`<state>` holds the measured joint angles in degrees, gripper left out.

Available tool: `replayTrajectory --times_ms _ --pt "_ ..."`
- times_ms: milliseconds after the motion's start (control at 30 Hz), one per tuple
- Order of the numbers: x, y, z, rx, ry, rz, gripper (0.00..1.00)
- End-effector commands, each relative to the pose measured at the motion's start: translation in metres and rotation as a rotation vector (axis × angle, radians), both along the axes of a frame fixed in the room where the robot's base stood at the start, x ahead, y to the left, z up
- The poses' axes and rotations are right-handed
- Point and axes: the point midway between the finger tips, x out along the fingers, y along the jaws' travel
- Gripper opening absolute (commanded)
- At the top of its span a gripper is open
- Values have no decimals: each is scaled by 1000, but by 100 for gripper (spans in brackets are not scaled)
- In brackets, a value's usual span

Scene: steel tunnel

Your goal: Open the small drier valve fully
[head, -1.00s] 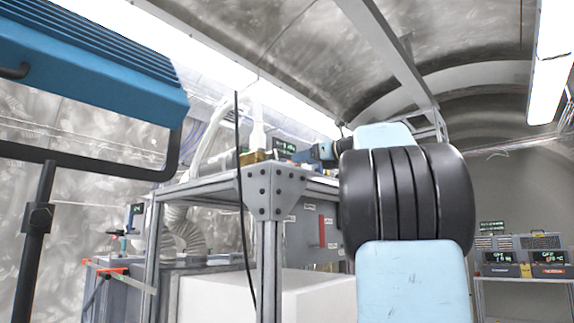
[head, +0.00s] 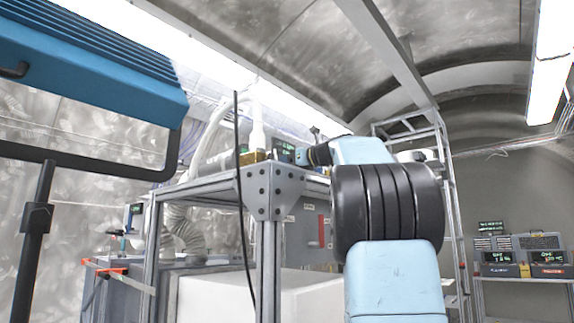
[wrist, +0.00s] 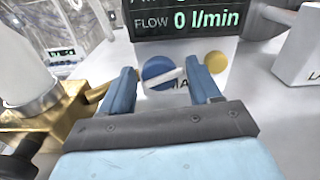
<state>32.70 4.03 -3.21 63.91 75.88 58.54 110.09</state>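In the wrist view a round blue knob (wrist: 158,70) with a pale bar across it sits on a white panel, below a dark display (wrist: 186,18) reading FLOW 0 l/min. A smaller yellow disc (wrist: 215,62) is to its right. I cannot tell for sure which is the small drier valve; a label near them is partly hidden. My gripper (wrist: 167,82) is open, with one blue finger on each side of the blue knob and its bar. I cannot tell whether the fingers touch it. In the head view my gripper is small at the bench top.
A brass block (wrist: 72,112) with a white fitting stands close left of my gripper; it also shows in the head view (head: 253,156). A white box (wrist: 302,50) is at the right. A metal frame post (head: 269,270) and black cable (head: 242,200) stand left of my arm.

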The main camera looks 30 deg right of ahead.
Motion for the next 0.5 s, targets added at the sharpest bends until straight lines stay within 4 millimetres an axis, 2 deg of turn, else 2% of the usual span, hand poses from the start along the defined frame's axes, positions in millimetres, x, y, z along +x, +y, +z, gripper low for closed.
replayTrajectory --times_ms 67,500 --pt "0 0 0 0 0 0 54" --pt "0 0 0 0 0 0 12"
